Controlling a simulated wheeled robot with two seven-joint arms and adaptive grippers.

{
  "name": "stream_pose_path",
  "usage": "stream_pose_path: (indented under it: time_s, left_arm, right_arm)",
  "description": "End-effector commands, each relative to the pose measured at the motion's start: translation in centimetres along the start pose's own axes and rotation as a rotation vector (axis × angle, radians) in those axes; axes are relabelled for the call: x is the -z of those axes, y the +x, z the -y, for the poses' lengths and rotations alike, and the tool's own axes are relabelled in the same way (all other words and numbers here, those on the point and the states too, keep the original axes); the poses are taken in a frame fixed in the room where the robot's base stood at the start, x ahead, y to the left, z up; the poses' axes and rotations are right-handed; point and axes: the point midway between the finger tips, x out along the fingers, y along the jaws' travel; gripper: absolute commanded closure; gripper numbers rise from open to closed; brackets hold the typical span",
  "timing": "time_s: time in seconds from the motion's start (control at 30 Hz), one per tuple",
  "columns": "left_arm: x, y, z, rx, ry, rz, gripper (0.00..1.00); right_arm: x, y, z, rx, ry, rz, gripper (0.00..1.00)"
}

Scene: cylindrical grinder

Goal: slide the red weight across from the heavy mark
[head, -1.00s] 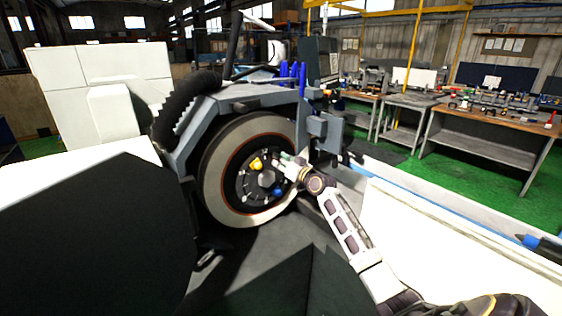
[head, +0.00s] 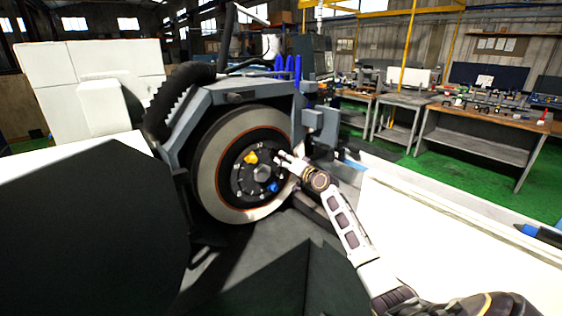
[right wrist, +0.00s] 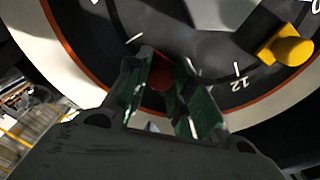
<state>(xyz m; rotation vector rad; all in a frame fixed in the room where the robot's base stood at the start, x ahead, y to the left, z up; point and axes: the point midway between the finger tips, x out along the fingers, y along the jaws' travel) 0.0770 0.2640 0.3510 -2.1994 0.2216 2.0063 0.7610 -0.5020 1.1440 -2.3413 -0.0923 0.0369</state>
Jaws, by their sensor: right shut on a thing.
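The grinding wheel (head: 208,182) faces me with a dark hub (head: 240,178) that carries weights and white marks. The red weight (right wrist: 161,75) shows in the right wrist view between the fingers of my right gripper (right wrist: 165,85), which is shut on it. In the head view my right gripper (head: 284,158) reaches the upper right of the hub and hides the weight. A yellow weight (head: 250,157) sits at the hub's upper part and also shows in the right wrist view (right wrist: 293,50). A blue weight (head: 273,187) sits at the lower right. My left gripper is not in view.
A grey guard (head: 205,108) surrounds the wheel's top and left. A grey bracket (head: 318,125) stands just right of the wheel, close to my right wrist. White machine covers (head: 90,95) are at left. Workbenches (head: 470,140) stand far off at right.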

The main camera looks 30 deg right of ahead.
Motion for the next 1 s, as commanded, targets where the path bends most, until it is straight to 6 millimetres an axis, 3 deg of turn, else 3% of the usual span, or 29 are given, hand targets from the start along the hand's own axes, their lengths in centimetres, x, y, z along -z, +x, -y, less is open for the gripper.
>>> stream_pose_path:
  time_s: [0.2, 0.5, 1.0]
  left_arm:
    - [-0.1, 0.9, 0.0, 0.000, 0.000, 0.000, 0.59]
    - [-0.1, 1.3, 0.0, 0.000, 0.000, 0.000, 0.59]
    - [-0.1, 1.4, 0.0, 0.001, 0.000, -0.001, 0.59]
  right_arm:
    - [-0.9, 0.0, -2.1, -0.003, 0.198, 0.000, 1.00]
    - [-1.9, 0.0, -3.5, -0.004, 0.390, 0.001, 1.00]
    - [-2.4, 0.0, -4.0, -0.004, 0.459, 0.002, 1.00]
